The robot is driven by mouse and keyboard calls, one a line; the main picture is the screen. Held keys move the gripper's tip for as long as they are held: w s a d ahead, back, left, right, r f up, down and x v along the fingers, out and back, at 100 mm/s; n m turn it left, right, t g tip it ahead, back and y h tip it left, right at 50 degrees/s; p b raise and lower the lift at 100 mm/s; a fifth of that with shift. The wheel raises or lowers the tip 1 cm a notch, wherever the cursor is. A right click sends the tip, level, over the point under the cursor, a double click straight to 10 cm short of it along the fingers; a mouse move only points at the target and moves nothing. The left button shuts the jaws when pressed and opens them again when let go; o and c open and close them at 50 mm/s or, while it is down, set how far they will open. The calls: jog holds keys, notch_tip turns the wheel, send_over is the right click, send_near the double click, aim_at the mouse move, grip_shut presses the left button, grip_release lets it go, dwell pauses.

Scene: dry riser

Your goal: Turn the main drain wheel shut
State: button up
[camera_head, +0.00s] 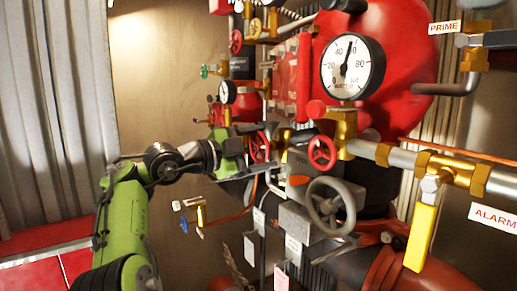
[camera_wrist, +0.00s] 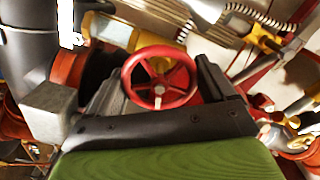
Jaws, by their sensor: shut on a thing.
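In the wrist view a red spoked handwheel (camera_wrist: 160,78) with a brass centre sits between the two dark fingers of my gripper (camera_wrist: 162,72), which is shut on its rim from both sides. In the head view my gripper (camera_head: 266,146) is at the red wheel (camera_head: 259,147) left of centre, partly covering it. A second red wheel (camera_head: 322,152) on brass pipework and a larger grey handwheel (camera_head: 331,206) stand to its right, clear of my gripper. I cannot read a main drain label on any wheel.
A pressure gauge (camera_head: 352,67) and a big red vessel (camera_head: 400,45) are above right. A yellow lever (camera_head: 421,237) hangs at the right by the ALARM label (camera_head: 493,215). A small blue-handled valve (camera_head: 184,224) sits below my arm. Pipes crowd the gripper; open room lies left.

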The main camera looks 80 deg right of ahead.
jog(key=o, duration=0.9)
jog(key=p+v, duration=0.2)
jog(key=v, duration=1.3)
jog(key=shift+w+a, duration=0.25)
jog(key=shift+a, duration=0.05)
